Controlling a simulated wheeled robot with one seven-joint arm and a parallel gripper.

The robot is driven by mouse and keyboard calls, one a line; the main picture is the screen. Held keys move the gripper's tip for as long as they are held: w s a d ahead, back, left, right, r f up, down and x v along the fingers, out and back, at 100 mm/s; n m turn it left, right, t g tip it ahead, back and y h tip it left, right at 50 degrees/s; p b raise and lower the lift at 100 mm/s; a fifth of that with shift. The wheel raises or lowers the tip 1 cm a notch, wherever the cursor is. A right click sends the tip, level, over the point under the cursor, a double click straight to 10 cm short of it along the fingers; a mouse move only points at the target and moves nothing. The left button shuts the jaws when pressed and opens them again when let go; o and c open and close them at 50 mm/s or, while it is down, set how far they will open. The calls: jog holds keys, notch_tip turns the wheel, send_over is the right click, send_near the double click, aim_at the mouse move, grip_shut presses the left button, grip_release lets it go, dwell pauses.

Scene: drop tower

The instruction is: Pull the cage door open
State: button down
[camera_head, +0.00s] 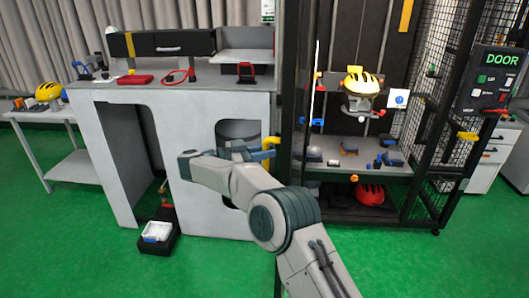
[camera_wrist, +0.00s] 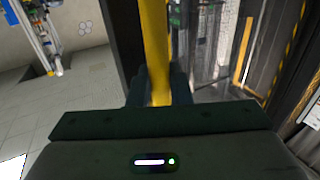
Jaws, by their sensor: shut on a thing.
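The cage door (camera_head: 296,90) is a tall dark-framed panel at the left side of the cage, seen at a steep angle in the head view. Its yellow handle (camera_head: 270,142) shows just beyond my gripper (camera_head: 252,152), on the door's left side. In the wrist view, the handle (camera_wrist: 154,45) is a yellow vertical bar running down between the fingers of my gripper (camera_wrist: 158,88), which is shut on it. The bar's lower end is hidden by the gripper body. The cage front to the right of the door looks open.
Inside the cage, a yellow helmet (camera_head: 362,82) sits on a mount above a shelf, with a red helmet (camera_head: 369,193) below. A DOOR control panel (camera_head: 492,80) hangs at right. A grey workbench (camera_head: 175,95) stands left. Green floor is clear in front.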

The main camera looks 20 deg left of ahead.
jog(key=shift+w+d+r, duration=0.2)
jog(key=shift+r, duration=0.2)
jog(key=c, duration=1.4)
grip_release()
jog(key=shift+w, duration=0.15)
jog(key=shift+s+a+f, duration=0.2)
jog(key=shift+f, duration=0.15)
jog(key=shift+v, duration=6.9)
